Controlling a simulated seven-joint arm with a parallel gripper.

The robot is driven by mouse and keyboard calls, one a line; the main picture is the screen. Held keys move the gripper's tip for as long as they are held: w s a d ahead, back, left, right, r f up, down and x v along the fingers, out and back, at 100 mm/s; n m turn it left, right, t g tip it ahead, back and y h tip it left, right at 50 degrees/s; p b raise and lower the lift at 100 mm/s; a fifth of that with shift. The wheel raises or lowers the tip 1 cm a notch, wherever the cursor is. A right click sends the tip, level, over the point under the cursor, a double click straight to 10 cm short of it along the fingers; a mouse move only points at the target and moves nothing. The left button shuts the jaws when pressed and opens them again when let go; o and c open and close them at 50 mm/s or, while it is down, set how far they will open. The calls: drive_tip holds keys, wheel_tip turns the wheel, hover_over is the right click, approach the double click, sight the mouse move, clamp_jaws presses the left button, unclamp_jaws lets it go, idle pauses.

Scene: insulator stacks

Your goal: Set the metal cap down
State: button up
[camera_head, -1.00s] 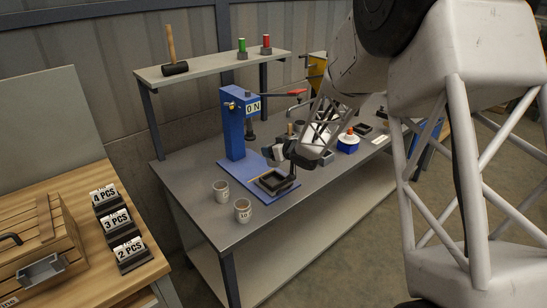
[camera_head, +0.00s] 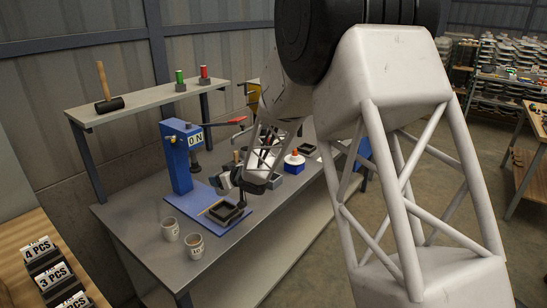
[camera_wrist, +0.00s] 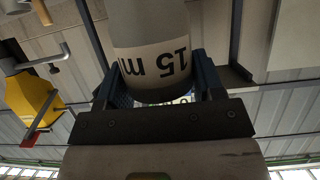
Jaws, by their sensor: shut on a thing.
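My gripper (camera_wrist: 160,92) is shut on a pale grey cylinder (camera_wrist: 160,22) with a white label reading "15 m", upside down in the wrist view. A blue finger shows on each side of it. I cannot tell from its visible part whether it is the metal cap. In the head view my gripper (camera_head: 230,180) is near the square black tray (camera_head: 238,213) by the blue press (camera_head: 178,165). My wrist hides part of that area, and I cannot make out the held thing clearly there.
Two labelled cups (camera_head: 194,245) stand near the front edge of the grey bench (camera_head: 140,205). A white and blue pot with an orange top (camera_head: 294,162) stands right of my wrist. A shelf (camera_head: 150,105) above holds a mallet (camera_head: 105,92).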

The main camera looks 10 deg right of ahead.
drive_tip(key=s+d+f+m+t+h, duration=0.1)
drive_tip(key=s+d+f+m+h, duration=0.1)
drive_tip(key=d, duration=0.7)
drive_tip(key=s+d+f+m+t+h, duration=0.2)
drive_tip(key=d+f, duration=0.2)
drive_tip(key=d, duration=0.5)
drive_tip(key=shift+s+d+f+m+h, duration=0.2)
drive_tip(key=shift+d+f+m+h, duration=0.1)
drive_tip(key=shift+d+f, duration=0.1)
drive_tip(key=shift+w, duration=0.1)
hover_over(267, 196)
drive_tip(key=shift+w+d+f, duration=0.1)
drive_tip(key=shift+w+f, duration=0.05)
drive_tip(key=shift+f, duration=0.5)
drive_tip(key=shift+f, duration=1.8)
drive_tip(key=shift+f, duration=0.15)
drive_tip(key=o, duration=1.1)
